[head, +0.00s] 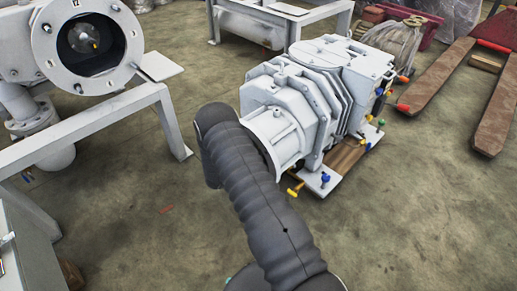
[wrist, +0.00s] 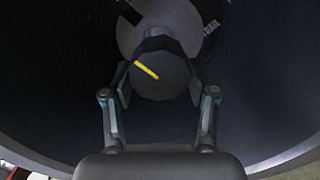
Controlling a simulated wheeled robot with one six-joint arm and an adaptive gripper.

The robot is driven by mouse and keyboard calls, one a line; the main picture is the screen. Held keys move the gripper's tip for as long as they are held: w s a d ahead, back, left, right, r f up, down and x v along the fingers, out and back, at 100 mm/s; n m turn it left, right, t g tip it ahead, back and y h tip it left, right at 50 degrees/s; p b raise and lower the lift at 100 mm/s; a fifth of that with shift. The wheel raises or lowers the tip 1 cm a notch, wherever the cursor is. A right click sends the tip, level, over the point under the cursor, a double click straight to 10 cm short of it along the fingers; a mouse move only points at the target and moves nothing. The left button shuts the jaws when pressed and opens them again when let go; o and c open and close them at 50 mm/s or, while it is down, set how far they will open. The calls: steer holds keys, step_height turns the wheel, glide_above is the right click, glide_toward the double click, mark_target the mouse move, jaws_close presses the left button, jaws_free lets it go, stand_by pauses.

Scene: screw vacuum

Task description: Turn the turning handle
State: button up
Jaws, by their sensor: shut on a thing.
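The turning handle (wrist: 165,85) is a dark round knob with a yellow bar across its face, tilted down to the right. It sits in the middle of a wide, dark round opening in the wrist view. My gripper (wrist: 158,75) has one finger on each side of the handle and is shut on it. The contact at the fingertips is dim. In the head view my dark sleeved arm reaches up the middle, and my gripper and the held handle are hidden.
A white pump (head: 290,110) stands right of my arm on a low base with coloured knobs. A white flanged housing (head: 45,40) at left has a small yellow mark inside, above a grey frame (head: 165,115). Red and brown forks (head: 485,135) lie at right. Floor is clear at lower right.

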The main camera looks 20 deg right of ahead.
steer(key=o, duration=1.2)
steer(key=shift+c, duration=0.2)
steer(key=v, duration=1.2)
